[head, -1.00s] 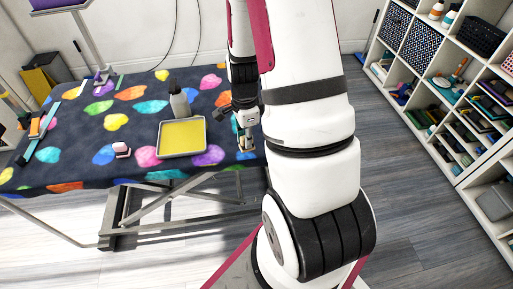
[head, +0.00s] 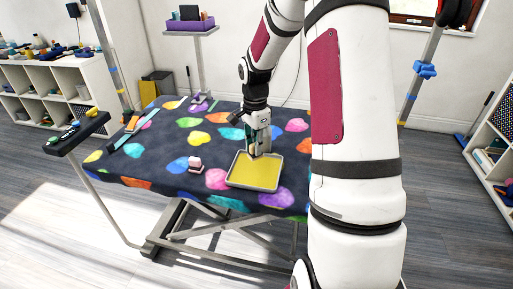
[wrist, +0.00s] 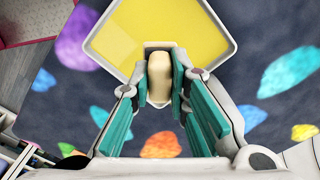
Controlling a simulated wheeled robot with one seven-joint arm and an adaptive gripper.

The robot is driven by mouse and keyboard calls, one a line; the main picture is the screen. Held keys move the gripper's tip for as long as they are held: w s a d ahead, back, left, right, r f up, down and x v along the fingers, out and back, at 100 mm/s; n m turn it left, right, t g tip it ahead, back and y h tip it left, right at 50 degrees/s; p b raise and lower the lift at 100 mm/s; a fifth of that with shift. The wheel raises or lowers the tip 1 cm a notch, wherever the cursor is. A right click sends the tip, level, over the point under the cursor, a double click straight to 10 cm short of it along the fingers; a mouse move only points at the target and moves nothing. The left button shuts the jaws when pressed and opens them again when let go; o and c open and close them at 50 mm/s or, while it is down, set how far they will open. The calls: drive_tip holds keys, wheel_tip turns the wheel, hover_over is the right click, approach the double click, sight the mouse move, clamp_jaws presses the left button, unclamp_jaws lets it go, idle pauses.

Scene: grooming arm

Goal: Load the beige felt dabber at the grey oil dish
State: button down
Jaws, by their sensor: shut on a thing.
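My gripper (head: 254,153) hangs over the back part of the grey dish (head: 253,188), which holds a flat yellow layer (head: 255,173). In the wrist view, the teal-padded fingers are shut on the beige dabber (wrist: 159,78), a rounded block between them. The dabber's upper end overlaps the near corner of the dish (wrist: 221,52) in that view. I cannot tell whether it touches the yellow layer or is above it. In the head view, the gripper hides the dabber.
The dish lies on the dark grooming table with coloured blotches (head: 222,144). A small pink-and-white block (head: 195,164) lies left of the dish. Table surface left of the dish is mostly clear.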

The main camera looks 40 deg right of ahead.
sight(256, 158)
drive_tip(key=shift+f+b, duration=1.45)
drive_tip(key=shift+f, duration=1.2)
drive_tip(key=shift+s+f+b, duration=0.1)
drive_tip(key=shift+f+b, duration=0.3)
drive_tip(key=shift+f, duration=0.15)
drive_tip(key=shift+r, duration=0.15)
drive_tip(key=shift+r+p, duration=2.15)
drive_tip(key=shift+r, duration=1.3)
